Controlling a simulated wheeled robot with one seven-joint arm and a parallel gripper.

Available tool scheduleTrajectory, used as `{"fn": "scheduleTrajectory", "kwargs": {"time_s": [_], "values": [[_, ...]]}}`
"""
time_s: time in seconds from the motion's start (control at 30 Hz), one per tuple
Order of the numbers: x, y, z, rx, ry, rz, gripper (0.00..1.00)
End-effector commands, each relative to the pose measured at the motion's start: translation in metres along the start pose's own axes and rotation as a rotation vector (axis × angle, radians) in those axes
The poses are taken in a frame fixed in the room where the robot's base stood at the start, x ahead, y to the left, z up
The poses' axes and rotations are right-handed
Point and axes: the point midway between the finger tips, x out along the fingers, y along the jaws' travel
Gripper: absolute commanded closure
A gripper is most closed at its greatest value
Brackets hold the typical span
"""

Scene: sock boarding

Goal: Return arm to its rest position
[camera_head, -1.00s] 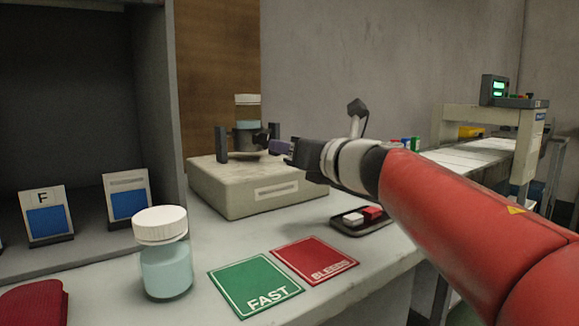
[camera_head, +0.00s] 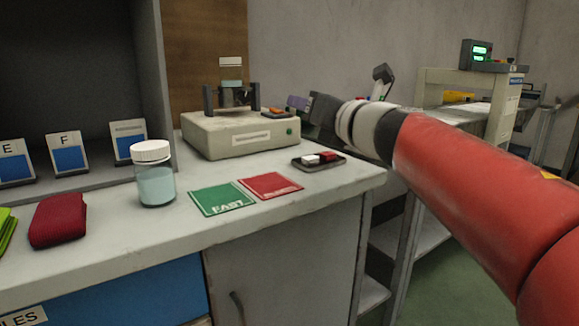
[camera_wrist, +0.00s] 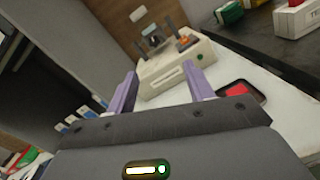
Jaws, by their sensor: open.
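My red arm reaches in from the right in the head view. My gripper (camera_head: 297,104) is at its far end, to the right of the beige machine (camera_head: 215,135) and above the counter's far side. In the wrist view my gripper (camera_wrist: 160,92) shows two purple fingers spread apart with nothing between them. The beige machine (camera_wrist: 165,73) lies beyond the fingers there. A jar (camera_head: 231,73) with a pale lid sits upright in the machine's holder between two dark posts.
A white-capped jar (camera_head: 155,180), a green FAST card (camera_head: 222,199), a red card (camera_head: 270,185) and a small dark tray (camera_head: 335,163) lie on the counter (camera_head: 120,232). A folded red cloth (camera_head: 57,220) is at left. A white-framed machine (camera_head: 500,105) stands at back right.

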Motion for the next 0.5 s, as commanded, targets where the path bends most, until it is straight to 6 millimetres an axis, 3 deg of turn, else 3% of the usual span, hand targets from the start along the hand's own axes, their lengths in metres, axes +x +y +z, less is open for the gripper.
{"fn": "scheduleTrajectory", "kwargs": {"time_s": [0.27,0.5], "values": [[-0.030,-0.025,0.018,0.357,-0.130,-0.148,0.48],[-0.083,-0.066,0.009,0.889,-0.307,-0.366,0.48]]}}
